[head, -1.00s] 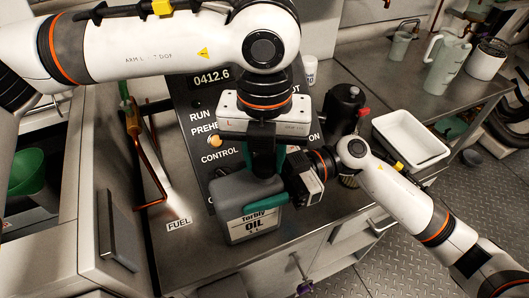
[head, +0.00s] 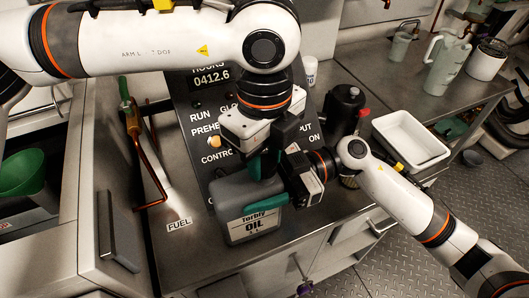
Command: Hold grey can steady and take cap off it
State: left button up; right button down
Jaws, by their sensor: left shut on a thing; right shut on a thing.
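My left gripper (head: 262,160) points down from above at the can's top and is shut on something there. The cap is hidden by the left gripper, so I cannot tell whether it is on the can or off it.
A control panel (head: 203,97) stands close behind the can. A dark bottle (head: 345,108) and a white tray (head: 411,140) are to the right. A copper pipe (head: 150,165) with a green handle is at left. Bench around the FUEL label (head: 179,224) is clear.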

aim_at(265, 162)
pick_arm(q)
jog(key=shift+r, duration=0.2)
jog(key=shift+r, duration=0.9)
jog(key=shift+r, duration=2)
pick_arm(e)
jog(key=shift+c, duration=2.2)
grip_release()
